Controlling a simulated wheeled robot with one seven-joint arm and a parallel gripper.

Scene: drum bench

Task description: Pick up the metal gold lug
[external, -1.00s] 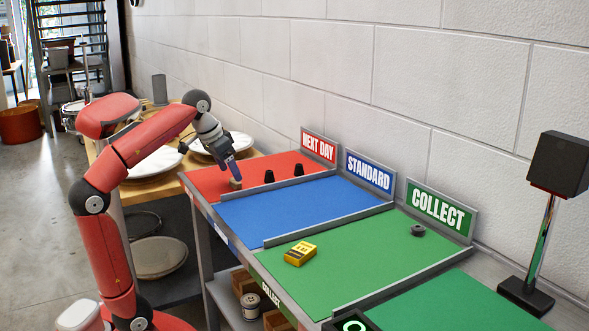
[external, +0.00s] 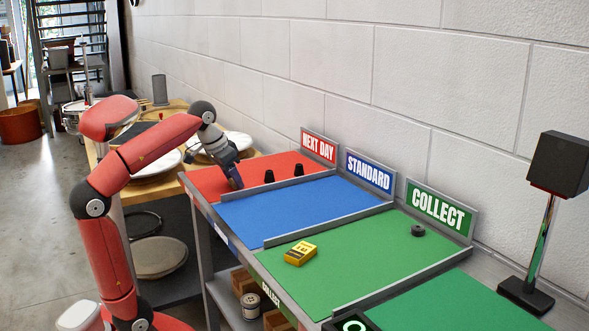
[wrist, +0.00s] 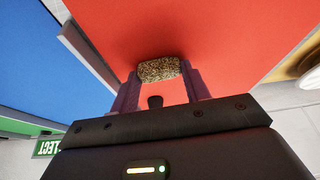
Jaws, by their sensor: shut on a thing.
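The gold lug (wrist: 158,69) is a small block with a speckled gold and dark surface. In the wrist view it sits between the two fingertips of my gripper (wrist: 160,76), with a finger against each end. My gripper is shut on it. In the external view my gripper (external: 236,183) points down at the red NEXT DAY section (external: 212,182), near its front edge. The fingers hide the lug there. I cannot tell whether the lug touches the red surface.
Two black knobs (external: 269,176) (external: 298,169) stand on the red section, right of my gripper. A grey divider (external: 305,180) separates red from the blue section (external: 290,210). A yellow box (external: 300,253) and a dark ring (external: 418,230) lie on the green section (external: 350,260). Blue is clear.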

